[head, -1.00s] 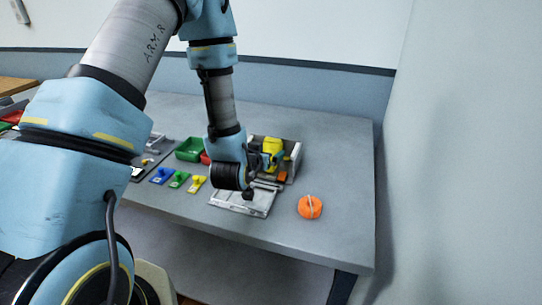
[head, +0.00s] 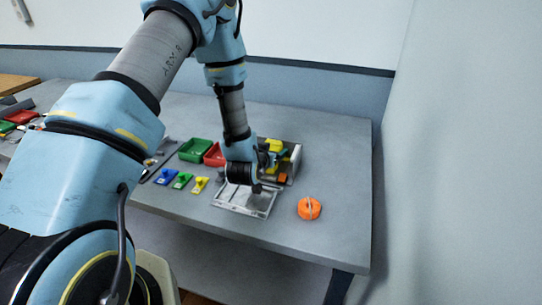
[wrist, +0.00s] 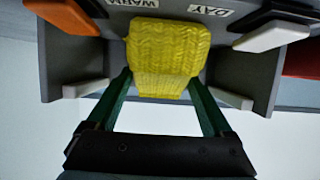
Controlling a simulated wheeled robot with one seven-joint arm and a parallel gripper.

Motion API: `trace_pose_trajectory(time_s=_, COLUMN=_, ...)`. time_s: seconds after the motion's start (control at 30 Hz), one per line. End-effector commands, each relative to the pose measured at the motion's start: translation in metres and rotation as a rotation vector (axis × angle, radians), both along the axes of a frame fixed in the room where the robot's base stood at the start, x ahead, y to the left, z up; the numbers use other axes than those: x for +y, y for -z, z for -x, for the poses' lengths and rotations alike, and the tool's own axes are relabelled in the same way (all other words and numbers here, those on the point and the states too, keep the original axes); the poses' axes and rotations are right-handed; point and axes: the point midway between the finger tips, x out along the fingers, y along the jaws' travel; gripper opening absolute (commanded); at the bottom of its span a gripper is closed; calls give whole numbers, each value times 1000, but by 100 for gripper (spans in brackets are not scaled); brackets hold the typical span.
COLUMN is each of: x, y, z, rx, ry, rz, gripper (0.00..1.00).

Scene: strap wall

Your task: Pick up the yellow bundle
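The yellow bundle (head: 275,145) sits in a grey open-fronted holder (head: 296,160) on the table, partly hidden by my arm in the head view. In the wrist view the ribbed yellow bundle (wrist: 168,50) fills the upper middle. My gripper (wrist: 161,78) has its two green fingers spread, one on each side of the bundle's near end. I see no clear grip on it; whether either finger touches it I cannot tell. In the head view the fingers are mostly hidden behind my wrist.
Upside-down labels mark the holder; orange (wrist: 68,16) and white (wrist: 272,36) tabs flank the bundle. A pale tray (head: 245,201) lies in front, an orange round object (head: 309,208) to the right. Green (head: 194,149) and red (head: 214,156) bins stand left.

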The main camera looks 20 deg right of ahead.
Motion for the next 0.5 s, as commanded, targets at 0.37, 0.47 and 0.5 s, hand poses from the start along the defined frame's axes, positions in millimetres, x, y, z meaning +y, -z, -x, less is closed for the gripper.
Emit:
trace_pose_trajectory(time_s=0.37, x=0, y=0, z=0, rx=0, ry=0, rz=0, gripper=41)
trace_pose_trajectory(time_s=0.47, x=0, y=0, z=0, rx=0, ry=0, rz=0, gripper=30)
trace_pose_trajectory(time_s=0.5, x=0, y=0, z=0, rx=-1, ry=0, rz=1, gripper=26)
